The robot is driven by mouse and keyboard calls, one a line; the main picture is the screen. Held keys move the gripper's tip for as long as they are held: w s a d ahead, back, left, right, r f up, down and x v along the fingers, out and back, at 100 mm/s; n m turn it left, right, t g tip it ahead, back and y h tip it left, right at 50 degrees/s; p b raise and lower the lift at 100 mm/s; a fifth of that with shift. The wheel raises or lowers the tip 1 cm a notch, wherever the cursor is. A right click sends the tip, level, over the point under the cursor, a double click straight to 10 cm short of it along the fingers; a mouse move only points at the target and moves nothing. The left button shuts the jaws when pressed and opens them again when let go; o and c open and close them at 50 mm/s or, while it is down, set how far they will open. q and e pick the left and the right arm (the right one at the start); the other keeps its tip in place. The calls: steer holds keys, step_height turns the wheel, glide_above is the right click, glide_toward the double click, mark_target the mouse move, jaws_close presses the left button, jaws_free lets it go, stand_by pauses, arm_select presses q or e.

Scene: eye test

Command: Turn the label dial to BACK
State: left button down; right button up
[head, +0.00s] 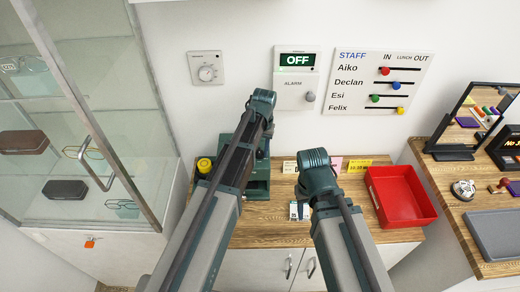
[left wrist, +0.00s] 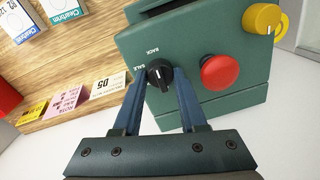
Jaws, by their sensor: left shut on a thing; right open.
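The label machine is a dark green box (left wrist: 210,42) in the left wrist view; part of it shows behind my left arm in the head view (head: 258,188). Its black dial (left wrist: 157,72) has a thin white mark. The printed words BACK and SALE stand beside the dial; I cannot tell which one the mark points to. My left gripper (left wrist: 163,84) is shut on the dial, one finger on each side. In the head view the arm hides these fingers. My right gripper (head: 318,190) is open over the counter, its fingers hard to make out, apart from the machine.
A red button (left wrist: 221,73) and a yellow roll (left wrist: 264,18) are on the machine near the dial. Small cards (left wrist: 62,107) and packets (left wrist: 22,18) lie on the wooden counter. A red tray (head: 418,215) is at right. A glass cabinet (head: 75,120) stands at left.

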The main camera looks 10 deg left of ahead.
mark_target(262, 153)
stand_by(0.3)
arm_select(q)
steer(key=shift+c, duration=2.3)
jaws_free()
steer(key=shift+r, duration=0.15)
step_height(262, 153, up, 14)
steer(key=p, duration=1.3)
steer(key=shift+d+f+p, duration=0.25)
steer(key=shift+d+p, duration=0.15)
steer(key=s+d+f+m+b, duration=0.1)
steer(key=s+d+f+b, duration=0.1)
steer(key=s, duration=0.5)
steer(key=s+d+f+m+b, duration=0.1)
steer(key=s+d+f+b, duration=0.1)
steer(key=s+f+b, duration=0.3)
steer(key=s+d+f+m+b, duration=0.1)
steer(key=s+f+b, duration=0.3)
steer(key=s, duration=0.6)
steer(key=shift+d+f+y, duration=0.15)
steer(key=shift+d+y, duration=0.15)
steer(key=shift+d, duration=0.25)
